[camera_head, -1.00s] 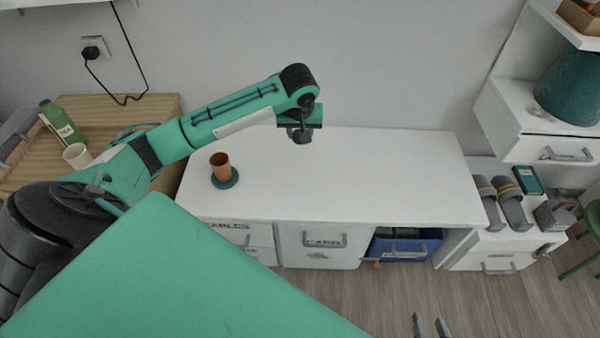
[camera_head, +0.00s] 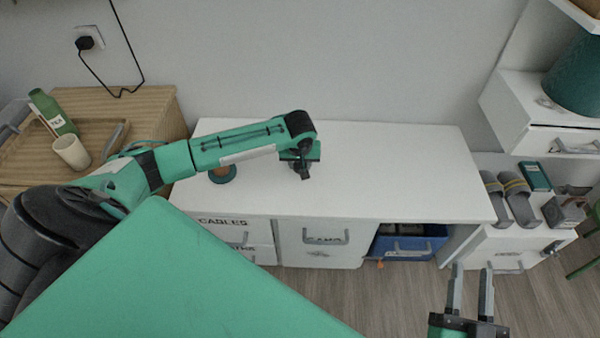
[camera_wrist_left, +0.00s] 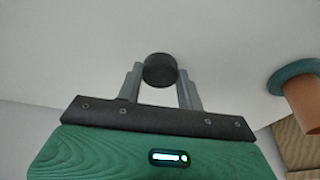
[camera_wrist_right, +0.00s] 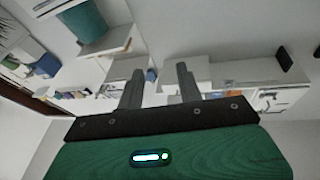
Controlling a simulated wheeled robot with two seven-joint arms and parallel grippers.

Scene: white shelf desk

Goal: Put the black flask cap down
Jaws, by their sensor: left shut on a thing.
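The black flask cap (camera_wrist_left: 160,70) is a short dark cylinder between the fingertips of my left gripper (camera_wrist_left: 160,80) in the left wrist view. The gripper is shut on it. In the head view my left gripper (camera_head: 302,172) is over the middle of the white desk top (camera_head: 400,180); the cap is hard to make out there, and I cannot tell whether it touches the surface. My right gripper (camera_head: 471,285) is open and empty, in front of the desk at the lower right. Its spread fingers also show in the right wrist view (camera_wrist_right: 158,85).
A brown cup on a teal coaster (camera_head: 223,174) is partly hidden behind my left arm; the cup (camera_wrist_left: 303,100) shows in the left wrist view. A wooden side table with a green bottle (camera_head: 52,112) and cream cup (camera_head: 71,152) stands left. Slippers (camera_head: 518,198) lie right. The desk's right half is clear.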

